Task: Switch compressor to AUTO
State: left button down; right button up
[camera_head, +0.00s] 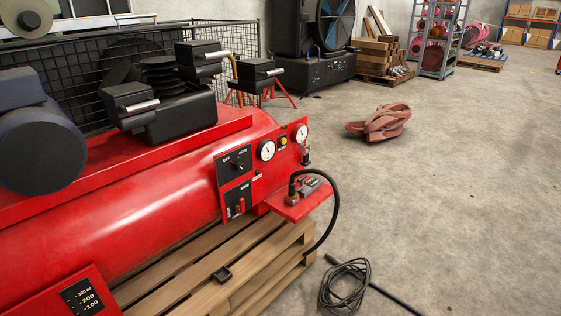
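A red compressor (150,205) with a long horizontal tank fills the left side of the head view. On its right end is a control panel (222,180). The panel's upper black plate (234,173) bears the labels OFF and AUTO with a small dark selector knob (235,163) between them. The knob's setting is too small to read. A second black plate (238,201) with a small fitting is below it. Two round white gauges, the left one (267,150) and the right one (302,134), sit to the right. Neither of my grippers shows.
The compressor stands on a wooden pallet (270,262). A red shelf (300,204) with fittings and a looping black hose (337,205) juts from its end. A coiled black cable (344,285) and a dark rod lie on the floor. Open concrete floor is at right.

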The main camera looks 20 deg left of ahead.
aim_at(240, 167)
jog(key=u, duration=0.25)
jog(key=i, duration=0.8)
jog(key=u, duration=0.95)
jog(key=i, duration=0.35)
jog(key=u, duration=0.45)
